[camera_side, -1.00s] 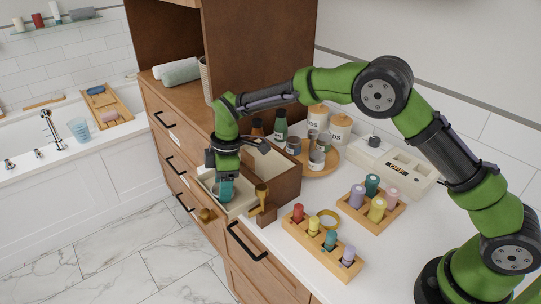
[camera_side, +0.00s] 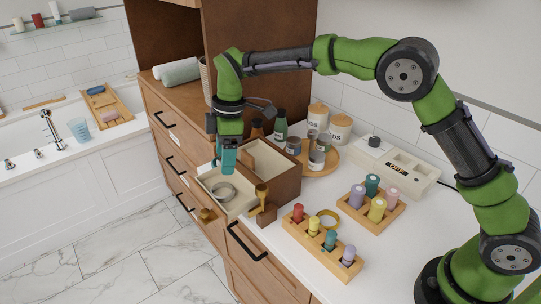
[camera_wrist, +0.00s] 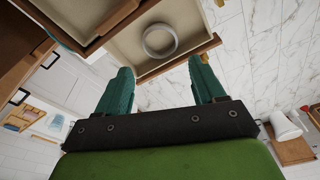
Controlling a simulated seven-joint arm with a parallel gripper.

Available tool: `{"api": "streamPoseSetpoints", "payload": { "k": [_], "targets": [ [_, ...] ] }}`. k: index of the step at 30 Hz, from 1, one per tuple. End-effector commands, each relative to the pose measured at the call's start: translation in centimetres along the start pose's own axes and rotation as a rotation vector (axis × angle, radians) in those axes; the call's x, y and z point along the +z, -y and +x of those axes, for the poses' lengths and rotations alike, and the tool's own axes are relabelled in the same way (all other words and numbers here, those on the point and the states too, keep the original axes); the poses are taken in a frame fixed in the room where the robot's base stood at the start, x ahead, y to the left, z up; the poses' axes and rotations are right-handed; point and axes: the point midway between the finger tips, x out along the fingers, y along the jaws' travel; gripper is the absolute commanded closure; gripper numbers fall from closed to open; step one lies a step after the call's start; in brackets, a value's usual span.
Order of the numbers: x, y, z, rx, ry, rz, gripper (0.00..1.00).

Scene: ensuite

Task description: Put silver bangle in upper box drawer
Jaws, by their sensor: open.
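The silver bangle (camera_side: 225,199) lies flat inside the pulled-out, cream-lined drawer (camera_side: 243,207) of the brown box (camera_side: 287,187). In the wrist view the bangle (camera_wrist: 147,47) rests on the floor of the drawer (camera_wrist: 125,41), near one of its corners. My gripper (camera_side: 228,171) is above the drawer with its teal fingers pointing down. In the wrist view my gripper (camera_wrist: 161,72) has its fingers spread wide with nothing between them. The bangle is apart from the fingers.
A gold bangle (camera_side: 334,215) lies on the counter by a wooden rack of coloured bottles (camera_side: 318,245). A round tray of jars (camera_side: 326,169) stands behind the box. Bare counter (camera_side: 300,290) shows in front.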

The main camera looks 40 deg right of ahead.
Motion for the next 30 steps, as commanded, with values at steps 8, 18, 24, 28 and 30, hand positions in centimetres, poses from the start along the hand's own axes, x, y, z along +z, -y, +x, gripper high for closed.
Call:
{"api": "streamPoseSetpoints", "payload": {
  "k": [8, 18, 24, 28, 30],
  "targets": [
    [0.2, 0.0, -3.4, 0.005, -0.004, 0.011, 0.31],
    [7.5, 3.9, -12.7, 0.11, -0.139, 0.44, 0.31],
    [14.0, 9.2, -16.3, 0.173, -0.278, 0.803, 0.31],
    [17.9, 13.1, -16.6, 0.198, -0.381, 1.036, 0.31],
    [19.7, 15.0, -16.3, 0.206, -0.437, 1.151, 0.31]
  ]
}}
